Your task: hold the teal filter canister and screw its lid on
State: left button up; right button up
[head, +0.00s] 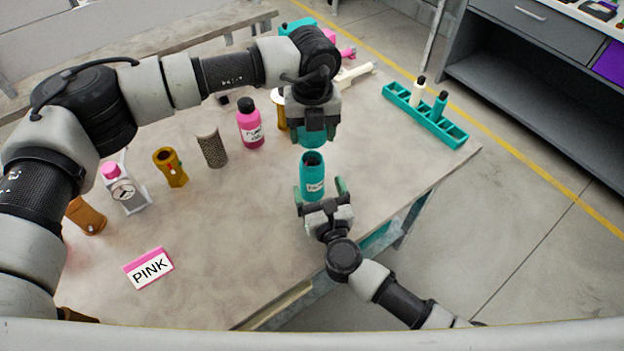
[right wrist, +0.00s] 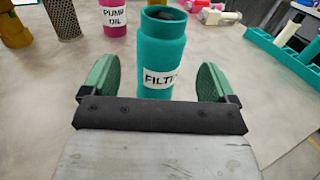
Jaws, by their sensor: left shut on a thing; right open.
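The teal filter canister (head: 313,180) stands upright on the table with its top open and a dark inside showing. In the right wrist view the canister (right wrist: 160,55) carries a white label reading FILTE. My right gripper (head: 323,192) is open, its green finger pads on either side of the canister and apart from it in the right wrist view. My left gripper (head: 312,128) is above the canister, pointing down, shut on a teal lid (head: 313,138). The lid is partly hidden by the fingers and is apart from the canister.
A teal rack (head: 426,115) is at the right. A PINK sign (head: 148,268) lies in front. The table around the canister is clear.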

aim_at(312, 161)
jog(key=shift+x, duration=2.6)
jog(key=shift+c, duration=0.3)
jog(key=c, duration=1.3)
pick_arm(q)
jog(key=shift+f, duration=2.5)
jog(key=shift+f, duration=0.9)
jog(key=shift+f, duration=0.5)
